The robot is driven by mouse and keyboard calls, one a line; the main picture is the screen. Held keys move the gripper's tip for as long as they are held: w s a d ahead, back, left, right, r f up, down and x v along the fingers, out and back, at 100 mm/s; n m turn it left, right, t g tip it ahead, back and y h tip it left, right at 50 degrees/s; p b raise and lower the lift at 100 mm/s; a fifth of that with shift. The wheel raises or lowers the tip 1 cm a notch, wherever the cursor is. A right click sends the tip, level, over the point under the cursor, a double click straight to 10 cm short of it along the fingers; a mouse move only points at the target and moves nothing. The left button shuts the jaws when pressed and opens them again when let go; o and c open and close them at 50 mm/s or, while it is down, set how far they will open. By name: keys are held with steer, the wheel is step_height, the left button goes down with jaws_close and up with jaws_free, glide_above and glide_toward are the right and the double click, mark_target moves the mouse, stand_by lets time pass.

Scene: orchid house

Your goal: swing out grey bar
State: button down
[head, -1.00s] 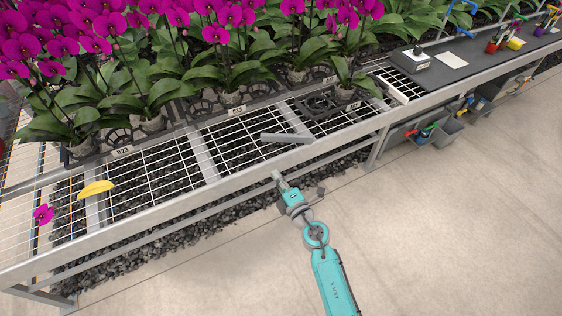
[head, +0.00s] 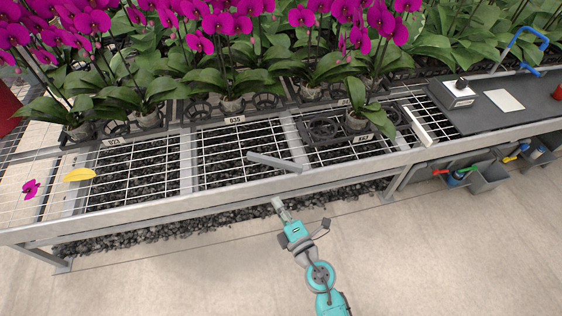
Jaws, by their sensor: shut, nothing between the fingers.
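The grey bar (head: 275,162) is a short flat bar at the front of the slatted bench, in the middle of the head view. It lies slantwise over the white wire mesh, its left end further in and its right end at the front rail (head: 225,196). My gripper (head: 279,204) is just in front of the bench, below the bar in the picture. It is shut and empty, and apart from the bar. How the bar is fixed at its right end is too small to tell.
Potted magenta orchids (head: 230,85) fill the back of the bench. A black tray (head: 340,128) lies right of the bar. A yellow piece (head: 79,175) and a fallen flower (head: 31,188) lie left. Tool bins (head: 488,177) hang at right. The floor (head: 430,260) in front is clear.

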steer(key=shift+d, duration=0.15)
glide_toward(265, 161)
steer(key=a, duration=0.2)
steer(key=w+a, duration=0.1)
steer(key=a, duration=0.1)
steer(key=shift+w+a+r, duration=0.1)
steer(key=shift+a+r, duration=0.05)
steer(key=shift+a, duration=0.05)
steer(key=w, duration=0.3)
steer(key=shift+w+d, duration=0.1)
steer(key=shift+d, duration=0.15)
steer(key=shift+w+d, duration=0.15)
steer(key=shift+w, duration=0.4)
steer(key=shift+w, duration=0.1)
steer(key=shift+w, duration=0.55)
steer(key=shift+s, duration=0.1)
